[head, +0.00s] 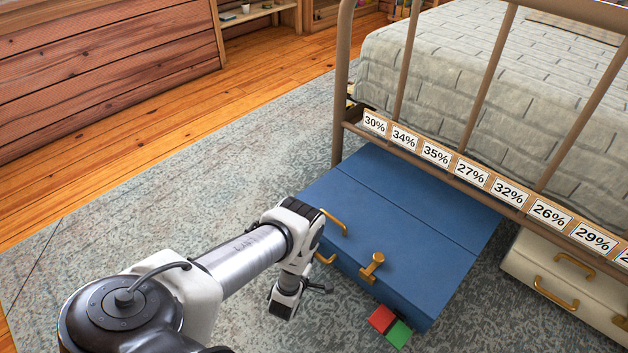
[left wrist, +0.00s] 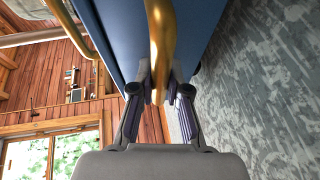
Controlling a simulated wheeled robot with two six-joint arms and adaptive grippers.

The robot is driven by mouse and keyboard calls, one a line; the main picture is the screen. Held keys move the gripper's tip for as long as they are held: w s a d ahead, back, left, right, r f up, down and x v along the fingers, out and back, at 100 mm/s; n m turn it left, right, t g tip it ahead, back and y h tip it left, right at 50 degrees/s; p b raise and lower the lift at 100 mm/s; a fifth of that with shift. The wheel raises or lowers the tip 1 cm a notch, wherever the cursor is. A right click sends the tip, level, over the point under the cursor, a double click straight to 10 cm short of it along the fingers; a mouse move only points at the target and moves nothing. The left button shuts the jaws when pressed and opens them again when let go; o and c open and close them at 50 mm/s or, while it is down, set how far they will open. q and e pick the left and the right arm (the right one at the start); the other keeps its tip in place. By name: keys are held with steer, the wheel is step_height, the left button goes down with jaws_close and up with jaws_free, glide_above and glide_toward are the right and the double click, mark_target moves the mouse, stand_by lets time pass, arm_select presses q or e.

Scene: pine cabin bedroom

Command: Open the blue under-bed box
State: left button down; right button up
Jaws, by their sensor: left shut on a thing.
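The blue under-bed box (head: 400,215) sticks out from beneath the foot of the bed, and its lid looks closed. A brass handle (head: 332,221) and a brass latch (head: 372,262) show near its front edge. My left gripper (head: 318,288) is at the box's front, partly hidden behind its own wrist in the head view. In the left wrist view, its two fingers (left wrist: 160,92) are shut on a brass handle (left wrist: 160,40) beside the blue box wall (left wrist: 205,20). The far end of that handle is out of frame. My right gripper is in neither view.
A red block (head: 381,318) and a green block (head: 398,333) are by the box's front right corner. A cream box (head: 560,280) with brass handles is to the right. The bed's metal rail (head: 450,172) carries percentage cards above the box. The rug (head: 200,190) is clear at left.

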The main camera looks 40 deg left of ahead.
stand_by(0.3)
arm_select(q)
steer(key=c, duration=1.1)
jaws_free()
steer(key=shift+c, duration=0.2)
steer(key=shift+s, duration=0.15)
steer(key=v, duration=1.1)
steer(key=shift+s+d, duration=0.2)
steer(key=shift+s, duration=0.15)
steer(key=shift+r, duration=0.1)
